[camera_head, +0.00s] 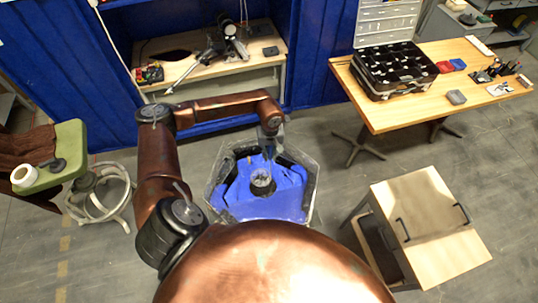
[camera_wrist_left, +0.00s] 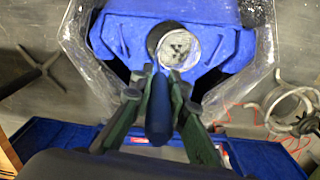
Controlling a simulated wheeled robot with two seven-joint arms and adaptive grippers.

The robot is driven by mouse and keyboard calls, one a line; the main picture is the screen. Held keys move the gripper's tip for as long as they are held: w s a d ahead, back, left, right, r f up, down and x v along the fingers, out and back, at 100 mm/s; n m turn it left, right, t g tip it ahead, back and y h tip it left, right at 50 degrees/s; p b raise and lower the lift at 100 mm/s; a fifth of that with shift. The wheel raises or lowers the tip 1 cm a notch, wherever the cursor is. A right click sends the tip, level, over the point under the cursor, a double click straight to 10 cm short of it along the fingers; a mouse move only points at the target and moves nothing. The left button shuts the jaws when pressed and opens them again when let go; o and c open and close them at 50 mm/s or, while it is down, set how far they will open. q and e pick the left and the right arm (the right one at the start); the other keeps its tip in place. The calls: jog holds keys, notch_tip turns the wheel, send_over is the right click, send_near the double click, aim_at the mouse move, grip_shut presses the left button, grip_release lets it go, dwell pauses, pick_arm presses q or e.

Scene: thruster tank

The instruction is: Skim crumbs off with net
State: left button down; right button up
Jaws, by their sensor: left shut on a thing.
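The hexagonal tank (camera_head: 312,188) has clear walls and a bright blue inside; it stands on the floor in front of me. My left gripper (camera_head: 270,148) reaches over its far side, pointing down. In the left wrist view the gripper (camera_wrist_left: 162,82) is shut on a dark blue handle (camera_wrist_left: 160,112). My right gripper is out of view.
A wooden table (camera_head: 443,110) with an open black case (camera_head: 395,70) stands at the right. A wooden-topped cabinet (camera_head: 440,235) is at the lower right. A workbench (camera_head: 185,68) is behind.

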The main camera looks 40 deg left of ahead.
pick_arm(q)
jog(key=shift+f+b, duration=1.7)
jog(key=shift+f, duration=2.4)
jog(key=shift+f+b, duration=3.55)
jog(key=shift+f, duration=0.5)
jog(key=shift+r+p, duration=3.2)
jog(key=shift+r, duration=4.35)
jog(key=shift+d, duration=0.1)
